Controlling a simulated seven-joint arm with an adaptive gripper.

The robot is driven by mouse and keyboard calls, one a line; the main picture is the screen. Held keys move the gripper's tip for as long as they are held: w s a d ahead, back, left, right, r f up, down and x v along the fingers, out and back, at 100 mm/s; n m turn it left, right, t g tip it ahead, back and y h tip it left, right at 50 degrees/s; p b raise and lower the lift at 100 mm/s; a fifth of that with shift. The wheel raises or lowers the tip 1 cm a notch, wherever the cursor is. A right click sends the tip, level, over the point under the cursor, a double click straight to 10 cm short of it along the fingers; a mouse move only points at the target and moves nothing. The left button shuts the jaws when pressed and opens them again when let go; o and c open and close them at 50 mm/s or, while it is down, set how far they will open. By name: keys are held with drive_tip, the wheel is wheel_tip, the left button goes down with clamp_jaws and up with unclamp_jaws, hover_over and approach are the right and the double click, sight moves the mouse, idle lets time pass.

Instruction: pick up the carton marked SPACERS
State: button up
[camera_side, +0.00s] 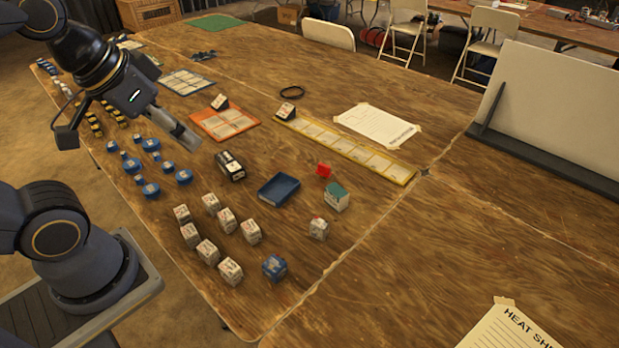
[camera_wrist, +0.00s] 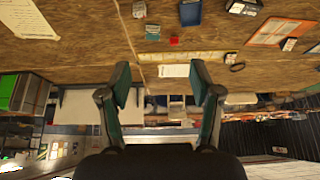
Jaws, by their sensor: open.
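I cannot read SPACERS on any carton. Several small white cartons with printed marks (camera_side: 207,251) stand in a loose group near the table's front edge in the side view. A lone white carton (camera_side: 319,229), a green-and-white carton (camera_side: 336,198) and a blue carton (camera_side: 274,267) stand to their right. A black-and-white box (camera_side: 230,166) lies behind the group. My gripper (camera_side: 188,139) is above the table, to the left of that box and apart from it. In the wrist view my gripper (camera_wrist: 162,80) is open, with nothing between its fingers.
A blue tray (camera_side: 264,194) and a red block (camera_side: 324,170) are near the cartons. Blue round pieces (camera_side: 151,189) lie below my gripper. An orange mat (camera_side: 208,125) and a yellow-edged strip (camera_side: 352,153) lie farther back. The right part of the table is mostly clear.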

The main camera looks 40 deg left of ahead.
drive_tip(key=o, duration=0.5)
